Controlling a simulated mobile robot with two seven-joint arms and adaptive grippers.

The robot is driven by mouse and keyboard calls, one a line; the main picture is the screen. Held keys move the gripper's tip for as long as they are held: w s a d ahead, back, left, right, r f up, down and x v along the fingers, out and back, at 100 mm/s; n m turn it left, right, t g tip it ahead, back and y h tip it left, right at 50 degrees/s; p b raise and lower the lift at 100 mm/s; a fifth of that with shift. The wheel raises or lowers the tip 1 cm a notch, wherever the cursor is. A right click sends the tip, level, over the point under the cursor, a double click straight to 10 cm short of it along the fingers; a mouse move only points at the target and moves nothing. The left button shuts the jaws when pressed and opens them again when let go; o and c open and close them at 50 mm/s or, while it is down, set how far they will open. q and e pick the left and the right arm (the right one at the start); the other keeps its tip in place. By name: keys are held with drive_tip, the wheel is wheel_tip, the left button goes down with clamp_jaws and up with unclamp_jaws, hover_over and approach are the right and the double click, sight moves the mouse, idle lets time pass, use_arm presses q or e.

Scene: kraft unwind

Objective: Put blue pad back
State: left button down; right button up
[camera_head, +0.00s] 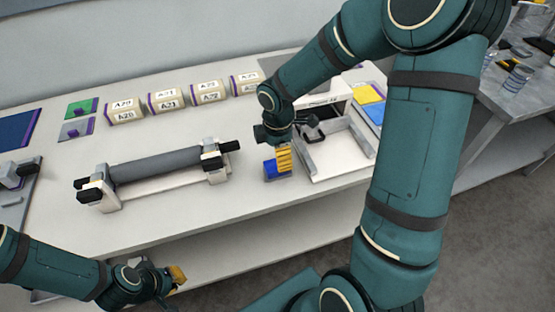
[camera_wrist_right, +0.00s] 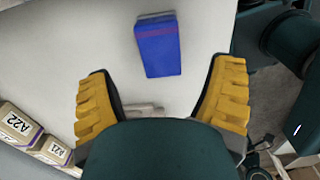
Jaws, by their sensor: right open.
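The blue pad (camera_head: 272,170) is a small blue block on the white table, left of the white tray frame. In the right wrist view the blue pad (camera_wrist_right: 158,47) shows a purple stripe and lies ahead of the fingertips, between their lines. My right gripper (camera_head: 284,160) is over the table at the pad and partly covers it in the head view. In its wrist view the right gripper (camera_wrist_right: 163,80) has its yellow fingers wide apart with nothing between them. My left gripper (camera_head: 176,277) is low in front of the table, away from the pad; its finger opening is unclear.
A grey roller on a white stand (camera_head: 160,166) is left of the pad. The white tray frame (camera_head: 335,148) stands close on the right, with yellow and blue sheets (camera_head: 369,94) beyond. The table front between roller and pad is clear.

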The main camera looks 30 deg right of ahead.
wheel_tip(320, 180, up, 5)
drive_tip(key=shift+r+p, duration=0.1)
drive_tip(key=shift+p, duration=0.4)
